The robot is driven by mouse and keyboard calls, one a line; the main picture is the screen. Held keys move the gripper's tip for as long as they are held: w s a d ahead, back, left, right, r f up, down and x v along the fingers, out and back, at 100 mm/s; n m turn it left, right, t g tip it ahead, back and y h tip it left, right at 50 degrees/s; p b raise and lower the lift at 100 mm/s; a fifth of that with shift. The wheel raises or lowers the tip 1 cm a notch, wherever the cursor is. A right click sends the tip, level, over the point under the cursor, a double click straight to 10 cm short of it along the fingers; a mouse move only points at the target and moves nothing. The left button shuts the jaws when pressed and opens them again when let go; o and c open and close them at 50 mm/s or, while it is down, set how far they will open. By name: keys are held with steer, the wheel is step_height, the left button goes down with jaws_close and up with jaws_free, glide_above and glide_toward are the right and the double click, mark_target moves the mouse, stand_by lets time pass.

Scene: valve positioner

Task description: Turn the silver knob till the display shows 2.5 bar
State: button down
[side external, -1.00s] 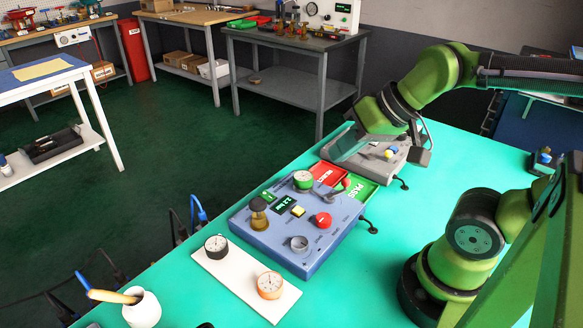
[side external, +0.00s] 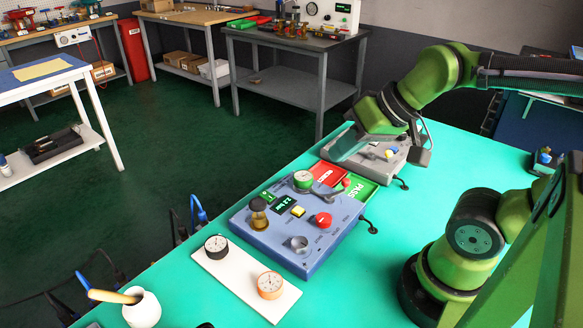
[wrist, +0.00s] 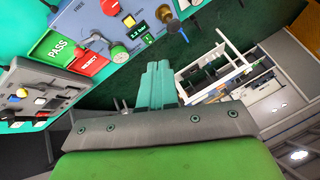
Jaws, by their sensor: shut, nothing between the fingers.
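My gripper (side external: 345,148) is shut and empty, above the grey panel behind the blue one, well away from the knob. In the wrist view its teal fingers (wrist: 159,78) are together.
A white board (side external: 233,278) with two gauges lies in front.

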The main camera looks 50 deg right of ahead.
steer(key=c, duration=1.7)
jaws_free()
steer(key=o, duration=1)
steer(key=w+f+g, duration=0.1)
steer(key=w+a+g, duration=0.1)
steer(key=w, duration=0.1)
steer(key=w+f+g, duration=0.1)
steer(key=shift+w+a+f+n, duration=0.15)
steer(key=shift+a+f+n, duration=0.15)
steer(key=shift+n, duration=0.1)
steer(key=w+a+f+n+g+h, duration=0.1)
steer(key=w+a+f+g, duration=0.15)
steer(key=w+g, duration=0.35)
steer(key=g, duration=0.3)
glide_toward(300, 242)
steer(key=x, duration=0.8)
steer(key=shift+s+f, duration=0.15)
steer(key=shift+f, duration=0.05)
steer(key=c, duration=1)
